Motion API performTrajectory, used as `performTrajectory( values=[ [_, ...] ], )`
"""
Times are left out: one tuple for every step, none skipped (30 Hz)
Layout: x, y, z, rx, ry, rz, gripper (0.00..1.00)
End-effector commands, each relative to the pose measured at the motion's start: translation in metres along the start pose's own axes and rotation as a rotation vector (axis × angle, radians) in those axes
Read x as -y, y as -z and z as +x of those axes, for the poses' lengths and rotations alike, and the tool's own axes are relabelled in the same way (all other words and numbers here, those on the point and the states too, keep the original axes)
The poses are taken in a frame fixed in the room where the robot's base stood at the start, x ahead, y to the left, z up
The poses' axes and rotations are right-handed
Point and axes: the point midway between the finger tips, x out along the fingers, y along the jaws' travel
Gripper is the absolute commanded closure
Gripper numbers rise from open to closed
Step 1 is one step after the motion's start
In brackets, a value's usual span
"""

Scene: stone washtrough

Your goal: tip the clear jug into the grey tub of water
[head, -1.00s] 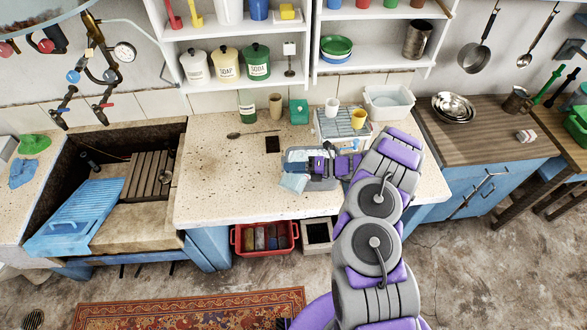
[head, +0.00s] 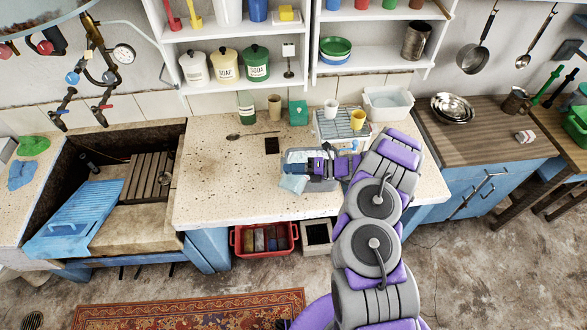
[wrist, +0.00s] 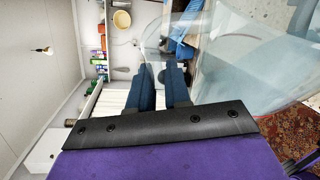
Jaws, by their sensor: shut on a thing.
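The grey tub (head: 322,185) stands on the speckled stone counter, partly hidden by my arm. The clear jug (head: 292,184) is pale and see-through, and shows at the tub's left front side; its exact tilt is hard to tell. It also fills the upper right of the wrist view (wrist: 245,50). My gripper (head: 302,168) reaches left over the tub. In the wrist view its two dark blue fingers (wrist: 164,78) are shut on the jug, near the left side of its see-through body. The grip point itself is blurred by the clear wall.
Behind the tub are a wire rack (head: 340,128) with cups and a white basin (head: 388,103). A green bottle (head: 246,106), a tan cup (head: 274,107) and a teal box (head: 298,113) stand along the back. The counter's left part is mostly clear.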

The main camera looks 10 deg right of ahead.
Motion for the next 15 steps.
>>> performTrajectory(
  values=[
    [0.0, 0.0, 0.0, 0.0, -0.001, 0.0, 1.0],
    [0.0, 0.0, 0.0, 0.0, -0.001, 0.001, 1.0],
    [0.001, -0.001, 0.0, 0.0, -0.002, 0.006, 1.0],
    [0.001, -0.002, -0.001, 0.001, -0.004, 0.012, 1.0],
    [0.002, -0.002, -0.001, 0.001, -0.007, 0.02, 1.0],
    [0.003, -0.004, -0.002, 0.0, -0.011, 0.032, 1.0],
    [0.003, -0.005, -0.003, 0.0, -0.016, 0.045, 1.0],
    [0.003, -0.007, -0.003, -0.001, -0.022, 0.056, 1.0],
    [0.004, -0.009, -0.004, -0.001, -0.031, 0.073, 1.0],
    [0.004, -0.011, -0.005, -0.001, -0.037, 0.086, 1.0],
    [0.004, -0.013, -0.006, 0.0, -0.042, 0.098, 1.0],
    [0.005, -0.015, -0.006, 0.0, -0.048, 0.114, 1.0],
    [0.005, -0.015, -0.007, 0.0, -0.052, 0.126, 1.0],
    [0.005, -0.017, -0.007, 0.0, -0.055, 0.136, 1.0],
    [0.006, -0.018, -0.008, 0.0, -0.06, 0.148, 1.0]
  ],
)
